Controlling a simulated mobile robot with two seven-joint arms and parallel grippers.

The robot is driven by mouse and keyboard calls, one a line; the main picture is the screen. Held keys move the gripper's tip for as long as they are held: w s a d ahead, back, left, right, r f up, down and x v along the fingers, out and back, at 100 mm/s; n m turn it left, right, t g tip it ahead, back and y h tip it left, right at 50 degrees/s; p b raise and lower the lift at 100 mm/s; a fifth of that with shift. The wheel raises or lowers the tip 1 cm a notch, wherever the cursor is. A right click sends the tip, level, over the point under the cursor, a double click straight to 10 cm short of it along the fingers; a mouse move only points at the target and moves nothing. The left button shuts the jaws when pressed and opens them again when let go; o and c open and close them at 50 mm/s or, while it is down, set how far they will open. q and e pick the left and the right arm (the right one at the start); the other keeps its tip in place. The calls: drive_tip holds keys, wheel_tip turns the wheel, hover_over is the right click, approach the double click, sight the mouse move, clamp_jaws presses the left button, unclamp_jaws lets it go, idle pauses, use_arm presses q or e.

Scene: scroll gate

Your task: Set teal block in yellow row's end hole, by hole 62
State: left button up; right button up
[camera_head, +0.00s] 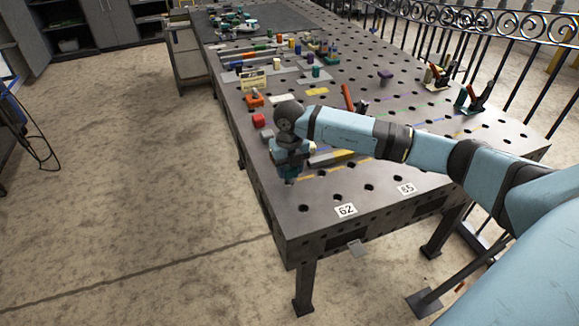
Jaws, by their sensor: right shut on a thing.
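My right gripper (289,174) reaches over the left edge of the perforated steel table (375,188) and points down. It is shut on the teal block (291,181), which shows just below the fingers near the tabletop. I cannot tell whether the block touches the table or sits in a hole. A yellow line (308,177) runs on the table beside the block, partly hidden by my arm. The label 62 (346,210) is at the table's near edge, right of and nearer than the block. My left gripper is not in view.
A label 65 (406,188) is further right. Clamps (477,97) stand at the right. The table's near corner is clear apart from holes and labels.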

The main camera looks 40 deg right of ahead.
drive_tip(key=shift+f, duration=0.4)
idle(0.3)
drive_tip(key=shift+f+b, duration=0.85)
drive_tip(key=shift+f, duration=0.15)
drive_tip(key=o, duration=1.2)
wheel_tip(320, 180, up, 14)
drive_tip(key=shift+f, duration=0.1)
